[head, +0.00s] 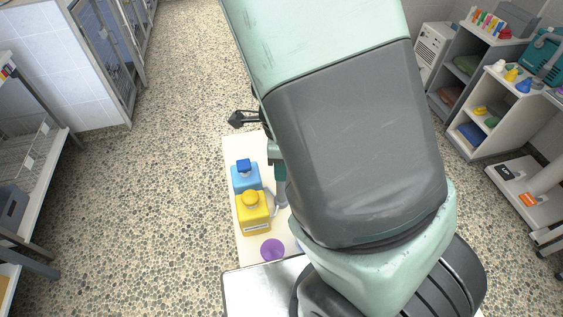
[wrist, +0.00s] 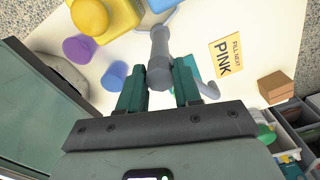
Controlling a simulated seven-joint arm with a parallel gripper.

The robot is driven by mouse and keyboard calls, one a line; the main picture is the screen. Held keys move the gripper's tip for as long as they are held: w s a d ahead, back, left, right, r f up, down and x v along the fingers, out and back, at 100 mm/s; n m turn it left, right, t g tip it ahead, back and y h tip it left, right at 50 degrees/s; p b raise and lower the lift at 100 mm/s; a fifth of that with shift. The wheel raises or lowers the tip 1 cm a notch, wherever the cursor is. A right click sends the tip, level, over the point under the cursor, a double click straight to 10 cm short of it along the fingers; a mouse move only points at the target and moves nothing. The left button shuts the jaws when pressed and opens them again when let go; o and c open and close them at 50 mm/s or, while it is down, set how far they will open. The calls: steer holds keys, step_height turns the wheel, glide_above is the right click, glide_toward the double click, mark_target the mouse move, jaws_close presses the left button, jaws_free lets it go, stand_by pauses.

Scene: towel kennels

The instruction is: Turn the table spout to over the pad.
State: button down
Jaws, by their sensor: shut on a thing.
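The grey table spout (wrist: 160,45) shows in the wrist view as a tube running up and away from between my fingers. In the head view, part of the grey spout (head: 281,196) shows beside the yellow bottle, and my arm hides most of the area. I cannot make out the pad with certainty.
The wrist view adds a blue cup (wrist: 115,75), an orange card reading PINK (wrist: 231,58) and a brown block (wrist: 275,88). Shelves (head: 485,125) stand right.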

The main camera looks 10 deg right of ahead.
steer(key=m, duration=0.5)
steer(key=shift+m, duration=0.3)
stand_by(0.4)
steer(key=c, duration=0.8)
jaws_free()
steer(key=shift+r, duration=0.1)
step_height(320, 180, up, 11)
steer(key=shift+f, duration=0.15)
